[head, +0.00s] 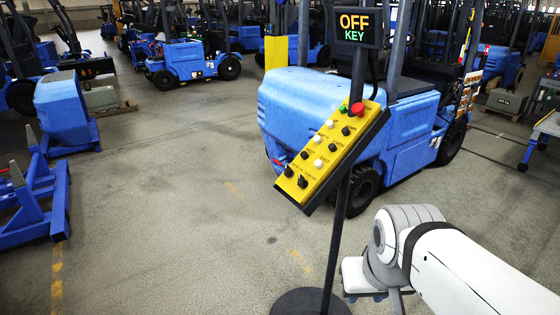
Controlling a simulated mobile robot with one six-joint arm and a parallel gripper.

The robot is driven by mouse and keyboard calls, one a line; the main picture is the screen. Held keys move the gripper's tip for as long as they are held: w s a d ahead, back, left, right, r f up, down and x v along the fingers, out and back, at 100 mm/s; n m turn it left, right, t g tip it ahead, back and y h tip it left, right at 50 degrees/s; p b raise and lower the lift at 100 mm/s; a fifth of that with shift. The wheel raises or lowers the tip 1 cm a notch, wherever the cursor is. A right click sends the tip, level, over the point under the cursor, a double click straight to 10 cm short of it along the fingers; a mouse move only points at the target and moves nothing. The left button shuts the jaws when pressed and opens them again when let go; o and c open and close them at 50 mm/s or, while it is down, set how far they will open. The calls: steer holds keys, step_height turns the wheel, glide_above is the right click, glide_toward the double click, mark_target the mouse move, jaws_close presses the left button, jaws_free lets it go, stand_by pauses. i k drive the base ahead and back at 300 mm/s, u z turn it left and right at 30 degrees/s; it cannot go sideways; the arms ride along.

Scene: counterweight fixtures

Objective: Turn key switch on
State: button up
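A yellow control panel (322,160) is mounted at a tilt on a dark pole stand. It carries white and black buttons, a red button (357,109) and a green one at the top, and black knobs at its lower end. One knob (303,182) is at the bottom right and another (288,171) at the bottom left; I cannot tell which is the key switch. A display (358,28) above reads OFF in orange and KEY in green. My gripper (368,287) is low, right of the pole and apart from the panel; its fingers are mostly hidden by my white arm.
The stand's pole (334,240) rises from a round dark base (310,302). A blue forklift (370,120) is parked behind the panel. Blue fixtures (65,110) stand at the left. The floor left of the pole is clear.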

mark_target(288, 173)
steer(key=z, duration=0.05)
steer(key=i, duration=1)
steer(key=u, duration=0.05)
